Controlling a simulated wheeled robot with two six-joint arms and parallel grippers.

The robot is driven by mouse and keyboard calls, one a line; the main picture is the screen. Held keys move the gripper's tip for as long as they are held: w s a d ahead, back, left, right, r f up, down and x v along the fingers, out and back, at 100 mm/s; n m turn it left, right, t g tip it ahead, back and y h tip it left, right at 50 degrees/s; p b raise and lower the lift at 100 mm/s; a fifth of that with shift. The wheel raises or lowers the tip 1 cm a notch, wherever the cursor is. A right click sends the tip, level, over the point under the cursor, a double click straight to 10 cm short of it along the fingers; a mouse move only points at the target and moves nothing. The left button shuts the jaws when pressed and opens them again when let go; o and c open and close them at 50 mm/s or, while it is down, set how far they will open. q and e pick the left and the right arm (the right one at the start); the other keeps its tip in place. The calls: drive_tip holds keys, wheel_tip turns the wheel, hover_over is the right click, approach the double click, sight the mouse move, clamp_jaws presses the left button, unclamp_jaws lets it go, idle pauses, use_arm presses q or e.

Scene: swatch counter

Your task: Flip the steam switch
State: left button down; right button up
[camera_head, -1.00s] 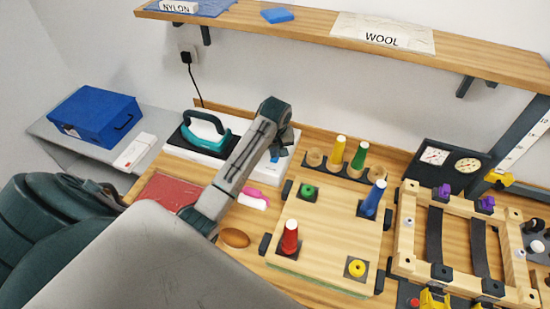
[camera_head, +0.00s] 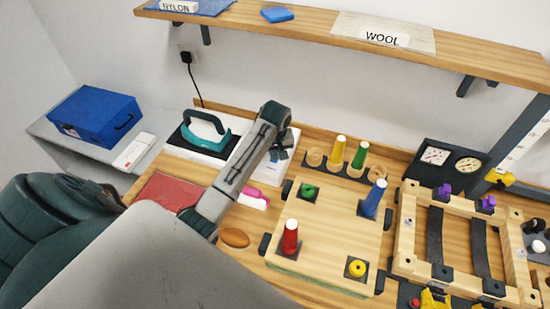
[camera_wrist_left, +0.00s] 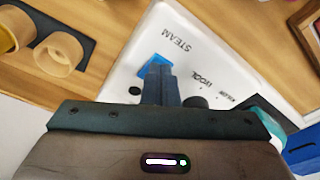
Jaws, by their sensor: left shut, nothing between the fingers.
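The steam switch (camera_wrist_left: 152,64) is a blue piece on a white panel (camera_wrist_left: 135,45), beside the printed word STEAM in the left wrist view. My left gripper (camera_wrist_left: 160,72) is shut and empty, with its fingertips right over the switch, hiding part of it. I cannot tell whether they touch, or which way the switch is tipped. In the head view my left gripper (camera_head: 282,154) is over the white panel (camera_head: 268,174), beside the iron, and the switch is hidden there. My right gripper is not in view.
A dark knob (camera_wrist_left: 195,102) sits beside the switch by the WOOL and NYLON marks. Wooden rings (camera_wrist_left: 58,54) on a dark strip are close by. A pegged wooden board (camera_head: 325,225) lies to the right.

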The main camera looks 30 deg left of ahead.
use_arm(q)
drive_tip(key=shift+f, duration=0.2)
drive_tip(key=shift+r+p, duration=0.55)
drive_tip(key=shift+r, duration=3)
drive_tip(key=shift+s+f, duration=0.1)
